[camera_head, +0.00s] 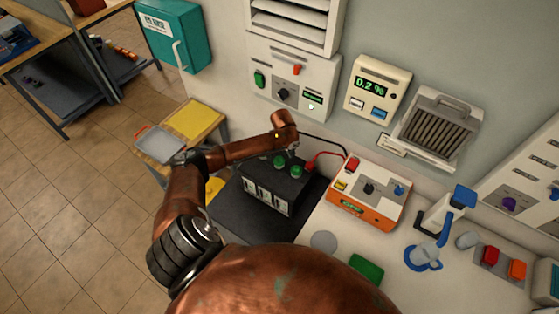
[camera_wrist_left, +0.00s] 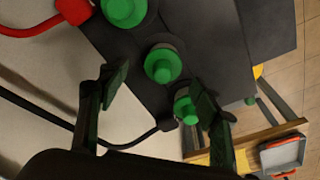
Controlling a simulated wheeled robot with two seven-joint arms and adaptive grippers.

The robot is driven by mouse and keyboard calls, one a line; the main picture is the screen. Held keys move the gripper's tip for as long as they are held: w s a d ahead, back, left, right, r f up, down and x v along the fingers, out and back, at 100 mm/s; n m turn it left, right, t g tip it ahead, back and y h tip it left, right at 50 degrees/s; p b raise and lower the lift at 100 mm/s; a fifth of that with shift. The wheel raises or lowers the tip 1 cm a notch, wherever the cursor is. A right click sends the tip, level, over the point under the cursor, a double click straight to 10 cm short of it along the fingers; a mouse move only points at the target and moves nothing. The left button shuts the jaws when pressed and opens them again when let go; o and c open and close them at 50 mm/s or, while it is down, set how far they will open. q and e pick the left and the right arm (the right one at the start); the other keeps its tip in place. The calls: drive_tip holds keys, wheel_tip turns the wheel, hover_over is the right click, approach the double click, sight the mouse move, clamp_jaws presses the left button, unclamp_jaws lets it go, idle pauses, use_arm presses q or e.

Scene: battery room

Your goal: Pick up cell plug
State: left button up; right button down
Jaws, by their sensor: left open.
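Green cell plugs sit on top of the black battery (camera_head: 268,192). Two of them show in the head view, a left plug (camera_head: 279,161) and a right plug (camera_head: 296,172). The left wrist view shows three in a row: an upper plug (camera_wrist_left: 125,9), a middle plug (camera_wrist_left: 163,64) and a lower plug (camera_wrist_left: 185,110), partly covered by a finger. My left gripper (camera_wrist_left: 160,84) is open, with its fingers on either side of the middle plug's line. Whether they touch anything cannot be told. In the head view its fingers are small and partly hidden above the battery. My right gripper is not in view.
A red clamp (camera_wrist_left: 75,9) with a red cable and a black cable lie close to the battery. The orange charger (camera_head: 368,194) stands to its right. A grey tray (camera_head: 160,144) and yellow tray (camera_head: 194,119) are at left. A blue-handled jug (camera_head: 424,256) stands at right.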

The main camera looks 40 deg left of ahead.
sight(280, 158)
use_arm(q)
drive_tip(key=shift+w+a+f, duration=0.1)
drive_tip(key=shift+a+f, duration=0.05)
drive_tip(key=shift+f, duration=0.45)
drive_tip(key=shift+a+f, duration=0.1)
drive_tip(key=shift+f, duration=0.8)
drive_tip(key=shift+c, duration=0.3)
drive_tip(key=c, duration=0.8)
drive_tip(key=shift+c, duration=0.3)
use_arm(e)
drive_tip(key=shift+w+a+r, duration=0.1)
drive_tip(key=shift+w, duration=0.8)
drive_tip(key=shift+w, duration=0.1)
